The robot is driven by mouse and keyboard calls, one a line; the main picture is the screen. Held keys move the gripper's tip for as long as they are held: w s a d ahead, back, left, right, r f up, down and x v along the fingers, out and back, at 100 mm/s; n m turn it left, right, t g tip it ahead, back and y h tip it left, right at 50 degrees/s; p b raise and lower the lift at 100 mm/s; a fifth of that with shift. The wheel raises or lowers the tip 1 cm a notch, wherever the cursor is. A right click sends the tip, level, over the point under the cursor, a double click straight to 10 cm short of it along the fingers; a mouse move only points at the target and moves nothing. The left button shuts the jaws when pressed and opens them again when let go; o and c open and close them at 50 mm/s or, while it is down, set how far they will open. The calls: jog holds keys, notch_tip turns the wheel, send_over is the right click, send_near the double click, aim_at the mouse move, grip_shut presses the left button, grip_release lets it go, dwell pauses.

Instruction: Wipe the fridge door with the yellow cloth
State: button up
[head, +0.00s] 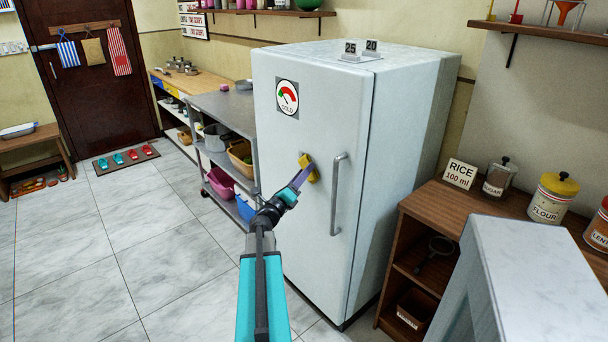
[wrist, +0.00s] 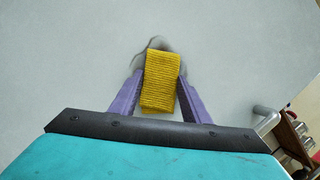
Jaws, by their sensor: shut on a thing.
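The white fridge (head: 310,210) stands in the middle of the head view, its door facing me. The door has a vertical grey handle (head: 335,195) and a red and green "COLD" dial (head: 288,97). My gripper (head: 302,174) is shut on the yellow cloth (head: 309,167) at the door, left of the handle. In the wrist view, the folded ribbed cloth (wrist: 160,82) sits between the purple fingers, against the pale door (wrist: 70,60). A greyish smudge (wrist: 158,43) shows around the cloth's upper end. The cloth appears to touch the door; its far side is hidden.
A grey shelf trolley (head: 222,110) with baskets and a pot stands left of the fridge. A wooden shelf unit (head: 420,240) with jars stands to the right. A pale grey block-like surface (head: 530,270) is at the lower right.

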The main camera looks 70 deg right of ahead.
aim_at(297, 155)
jog(key=shift+w+d+p, duration=0.2)
jog(key=shift+w+d, duration=0.25)
jog(key=shift+w, duration=0.3)
jog(key=shift+w+d+p, duration=0.2)
jog(key=shift+w+d, duration=0.25)
jog(key=shift+w, duration=0.3)
jog(key=shift+w, duration=0.1)
jog(key=shift+w+d+p, duration=0.35)
jog(key=shift+w+d, duration=0.75)
jog(key=shift+w, duration=0.25)
jog(key=shift+r, duration=0.1)
jog(key=shift+r+p, duration=0.5)
jog(key=shift+r, duration=0.3)
